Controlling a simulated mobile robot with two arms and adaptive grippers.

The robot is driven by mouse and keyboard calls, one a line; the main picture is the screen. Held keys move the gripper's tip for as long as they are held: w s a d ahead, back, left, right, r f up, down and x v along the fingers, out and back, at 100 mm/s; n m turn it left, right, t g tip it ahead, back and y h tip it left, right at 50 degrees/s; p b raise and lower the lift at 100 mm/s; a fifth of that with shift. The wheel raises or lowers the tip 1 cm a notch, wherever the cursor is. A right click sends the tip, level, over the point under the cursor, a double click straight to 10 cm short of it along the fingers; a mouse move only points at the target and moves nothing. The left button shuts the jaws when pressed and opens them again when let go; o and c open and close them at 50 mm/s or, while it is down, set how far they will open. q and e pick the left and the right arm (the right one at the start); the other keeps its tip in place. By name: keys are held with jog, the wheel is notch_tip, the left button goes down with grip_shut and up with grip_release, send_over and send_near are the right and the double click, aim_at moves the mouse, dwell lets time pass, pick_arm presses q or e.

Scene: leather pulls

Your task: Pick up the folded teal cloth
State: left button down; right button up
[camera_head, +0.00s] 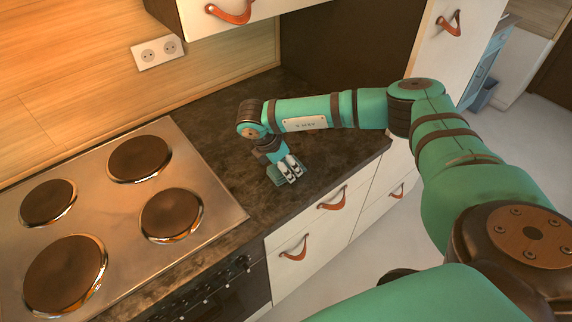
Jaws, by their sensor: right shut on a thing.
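The folded teal cloth (274,175) is on the dark countertop, to the right of the stove. Only a small part of it shows beside and under my right gripper. My right gripper (291,175) points down at the counter and is shut on the cloth. The gripper covers much of the cloth, so I cannot tell whether the cloth touches the counter. My left gripper is not in view.
A steel cooktop (105,208) with several brown hotplates fills the left. The dark countertop (330,165) is clear around the gripper. White drawers (300,245) with leather pulls are below its front edge. A cabinet (270,15) hangs above.

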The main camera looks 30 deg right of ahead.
jog(key=r, duration=0.1)
jog(key=r+b, duration=0.2)
jog(key=shift+s+a+r, duration=0.1)
jog(key=shift+s+r, duration=0.1)
jog(key=shift+s, duration=0.05)
jog(key=s+a+r+b, duration=0.1)
jog(key=s+a+b, duration=0.3)
jog(key=s, duration=1)
jog(key=shift+a+r, duration=0.35)
jog(key=shift+a, duration=0.85)
